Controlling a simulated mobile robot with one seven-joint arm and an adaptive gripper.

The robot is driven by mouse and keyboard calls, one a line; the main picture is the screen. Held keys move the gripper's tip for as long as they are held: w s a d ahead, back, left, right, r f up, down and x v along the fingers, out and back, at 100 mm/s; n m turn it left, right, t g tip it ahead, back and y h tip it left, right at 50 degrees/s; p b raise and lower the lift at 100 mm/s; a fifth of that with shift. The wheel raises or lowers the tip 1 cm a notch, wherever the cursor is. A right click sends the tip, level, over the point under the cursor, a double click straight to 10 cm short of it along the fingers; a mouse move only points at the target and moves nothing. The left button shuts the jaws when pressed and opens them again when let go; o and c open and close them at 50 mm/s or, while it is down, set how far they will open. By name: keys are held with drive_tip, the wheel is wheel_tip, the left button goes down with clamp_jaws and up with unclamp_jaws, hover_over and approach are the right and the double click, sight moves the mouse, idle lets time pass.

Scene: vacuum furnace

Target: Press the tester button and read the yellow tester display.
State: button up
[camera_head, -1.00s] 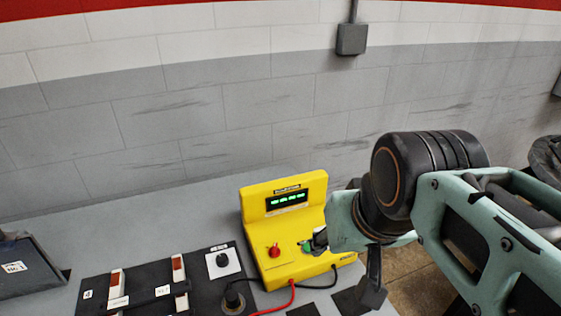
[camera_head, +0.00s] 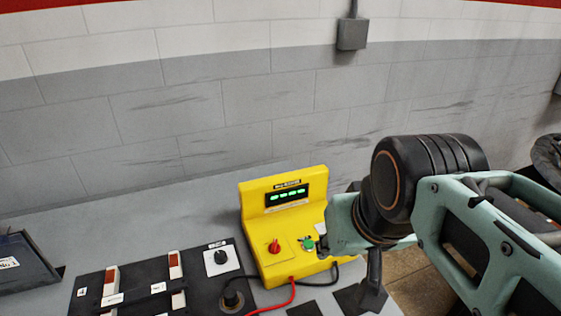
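The yellow tester (camera_head: 258,225) stands on the grey bench against the wall. Its dark display (camera_head: 288,197) is lit with green characters, too small to read. Below it are a red knob (camera_head: 274,246) on the left and a green button (camera_head: 308,243) on the right. My gripper (camera_head: 322,244) is at the tester's right side, just right of the green button, with a small gap seeming to show between them. The gripper is small and partly hidden by my arm, so I cannot tell whether its fingers are open or shut.
A black panel (camera_head: 142,286) with red-and-white switches and a round black knob (camera_head: 222,257) lies left of the tester. Red (camera_head: 292,292) and black cables run from the tester's front. A dark box (camera_head: 22,268) sits far left. A grey wall box (camera_head: 352,34) hangs above.

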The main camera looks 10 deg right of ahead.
clamp_jaws()
idle(1.2)
